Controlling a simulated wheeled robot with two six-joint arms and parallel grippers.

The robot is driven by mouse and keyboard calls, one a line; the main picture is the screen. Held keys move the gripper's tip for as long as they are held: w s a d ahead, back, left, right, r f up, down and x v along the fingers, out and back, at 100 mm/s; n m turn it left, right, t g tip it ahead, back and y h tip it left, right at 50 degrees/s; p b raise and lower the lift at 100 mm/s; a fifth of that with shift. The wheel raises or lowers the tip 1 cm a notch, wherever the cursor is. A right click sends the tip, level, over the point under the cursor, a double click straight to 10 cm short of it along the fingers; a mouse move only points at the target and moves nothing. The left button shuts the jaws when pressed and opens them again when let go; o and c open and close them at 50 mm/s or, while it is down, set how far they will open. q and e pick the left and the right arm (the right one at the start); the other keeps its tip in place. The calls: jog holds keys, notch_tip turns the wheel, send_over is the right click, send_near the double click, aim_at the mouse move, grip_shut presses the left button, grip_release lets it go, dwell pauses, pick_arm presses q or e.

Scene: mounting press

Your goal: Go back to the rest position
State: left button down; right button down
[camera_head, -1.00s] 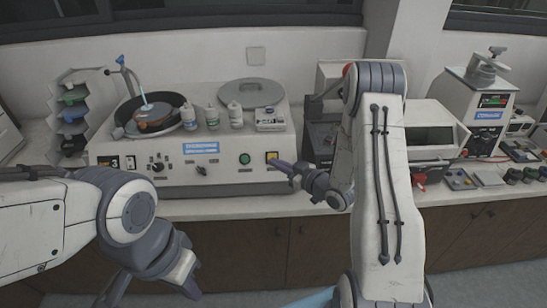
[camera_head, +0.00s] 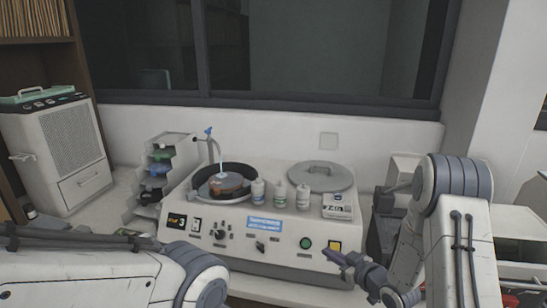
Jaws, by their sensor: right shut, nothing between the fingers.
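My right gripper (camera_head: 332,258) is shut and empty. Its arm comes in at the lower right, and its fingers point left in front of the right part of the polishing machine's front panel. I cannot tell the gap between the fingers and the panel. My left arm (camera_head: 110,275) comes in along the bottom left; its gripper is below the frame and hidden.
The white polishing machine (camera_head: 285,262) stands on the counter with several small bottles and a round grey lid (camera_head: 322,180) on top. A rack of coloured items (camera_head: 158,170) and a white drawer unit (camera_head: 62,150) stand at left. My right arm partly hides the equipment at right.

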jog(key=s+a+r+g+h+b, duration=0.1)
jog(key=s+a+r+g+h, duration=0.3)
jog(key=s+a+g, duration=0.5)
jog(key=s+a+r+g, duration=0.2)
jog(key=s+a, duration=0.1)
jog(key=s, duration=1)
jog(key=s+a+r+g+h+b, duration=0.1)
jog(key=s+a+r+g, duration=0.1)
jog(key=s, duration=1)
jog(key=shift+s+a+r+n, duration=0.3)
jog(key=shift+s+a+n, duration=0.1)
jog(key=shift+a, duration=0.3)
jog(key=shift+w, duration=0.1)
